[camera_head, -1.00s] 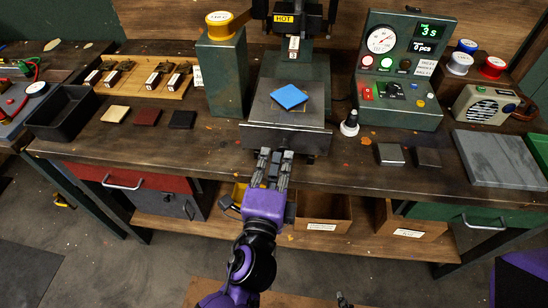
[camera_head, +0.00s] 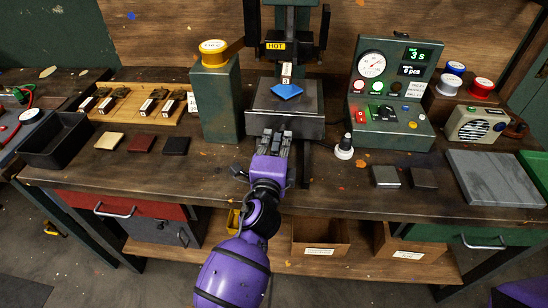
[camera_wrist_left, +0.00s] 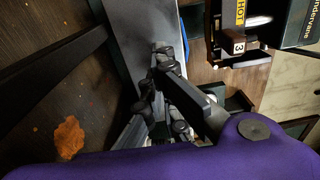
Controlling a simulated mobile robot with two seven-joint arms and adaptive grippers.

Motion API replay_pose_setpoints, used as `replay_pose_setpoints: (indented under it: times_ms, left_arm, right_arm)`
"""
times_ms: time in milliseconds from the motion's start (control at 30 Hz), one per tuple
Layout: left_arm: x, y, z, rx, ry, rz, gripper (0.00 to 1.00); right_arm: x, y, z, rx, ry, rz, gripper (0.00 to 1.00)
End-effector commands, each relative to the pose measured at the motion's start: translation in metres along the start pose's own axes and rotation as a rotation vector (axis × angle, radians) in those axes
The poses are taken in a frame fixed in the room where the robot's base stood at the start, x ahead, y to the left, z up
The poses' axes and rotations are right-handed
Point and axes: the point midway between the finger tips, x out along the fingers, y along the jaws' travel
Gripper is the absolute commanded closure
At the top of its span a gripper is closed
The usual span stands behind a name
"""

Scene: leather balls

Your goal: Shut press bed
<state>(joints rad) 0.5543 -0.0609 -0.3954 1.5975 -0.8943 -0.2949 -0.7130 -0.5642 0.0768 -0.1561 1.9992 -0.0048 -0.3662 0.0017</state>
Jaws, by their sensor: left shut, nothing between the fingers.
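The press bed (camera_head: 258,98) is a dark metal tray at the middle of the bench, under the press head (camera_head: 287,50) with its HOT label. A blue leather piece (camera_head: 287,91) lies flat on the bed, partly below the block marked 3. My left gripper (camera_head: 277,133) is shut and empty, its fingertips at the bed's front face. In the left wrist view the fingers (camera_wrist_left: 165,62) are against or very close to the grey bed face (camera_wrist_left: 135,30); exact contact is hard to tell. My right gripper is out of view.
The control box (camera_head: 390,100) with gauge and display stands right, with a black-and-white knob (camera_head: 345,147) in front. Leather squares (camera_head: 143,144), a black tray (camera_head: 55,141) and a grey slab (camera_head: 494,178) lie on the bench.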

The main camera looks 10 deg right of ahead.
Motion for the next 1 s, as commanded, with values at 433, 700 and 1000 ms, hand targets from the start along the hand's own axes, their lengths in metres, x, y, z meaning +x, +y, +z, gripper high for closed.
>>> replay_pose_setpoints:
  times_ms: [433,700,1000]
  left_arm:
    - [0.048,0.002,0.002,0.0,0.0,0.001,1.0]
    - [0.05,-0.001,0.003,0.0,0.0,-0.002,1.0]
    - [0.05,-0.003,0.004,0.001,0.0,-0.005,1.0]
  right_arm:
    - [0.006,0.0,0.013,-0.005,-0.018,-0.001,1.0]
    - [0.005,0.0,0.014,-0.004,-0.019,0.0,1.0]
    - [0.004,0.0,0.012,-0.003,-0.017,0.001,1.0]
